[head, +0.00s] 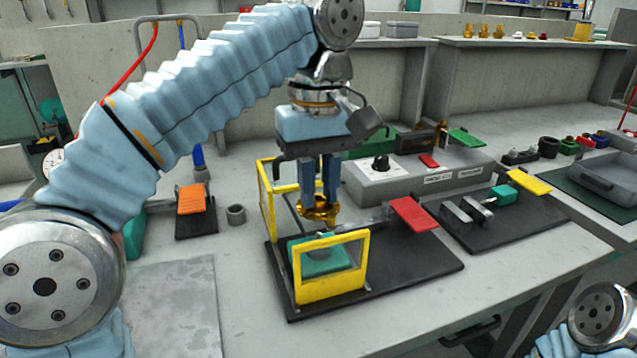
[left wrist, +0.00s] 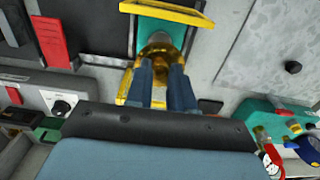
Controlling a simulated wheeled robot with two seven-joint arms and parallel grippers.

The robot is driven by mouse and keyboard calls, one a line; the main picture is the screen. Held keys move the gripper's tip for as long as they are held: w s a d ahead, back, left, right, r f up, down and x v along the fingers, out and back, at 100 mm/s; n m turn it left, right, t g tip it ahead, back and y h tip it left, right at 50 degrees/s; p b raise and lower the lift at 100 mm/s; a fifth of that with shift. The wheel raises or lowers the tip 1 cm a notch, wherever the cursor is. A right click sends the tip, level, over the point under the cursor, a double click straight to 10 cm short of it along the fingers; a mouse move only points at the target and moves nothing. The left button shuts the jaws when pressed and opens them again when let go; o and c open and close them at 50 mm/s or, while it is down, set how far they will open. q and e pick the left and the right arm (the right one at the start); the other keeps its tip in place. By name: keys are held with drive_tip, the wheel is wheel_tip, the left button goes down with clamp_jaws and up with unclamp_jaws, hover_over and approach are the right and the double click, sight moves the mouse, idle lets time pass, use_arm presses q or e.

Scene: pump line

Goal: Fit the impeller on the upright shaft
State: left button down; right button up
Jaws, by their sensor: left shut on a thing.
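My left gripper (head: 331,200) points straight down and is shut on the brass impeller (head: 319,210). It holds the impeller above the black base plate (head: 408,262), between the yellow frames of the fixture. My right gripper is not in view; only part of my right arm shows at the bottom right.
A yellow frame (head: 331,266) stands at the front of the fixture, and a red lever (head: 413,214) is on its right. A grey control box (head: 400,183) stands behind.

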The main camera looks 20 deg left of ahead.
use_arm(q)
drive_tip(key=shift+w+f, duration=0.1)
drive_tip(key=shift+f+b, duration=0.45)
drive_tip(key=shift+f, duration=2.65)
drive_tip(key=shift+p, duration=0.45)
drive_tip(key=shift+f, duration=0.2)
drive_tip(key=c, duration=0.9)
unclamp_jaws()
drive_tip(key=shift+r, duration=3)
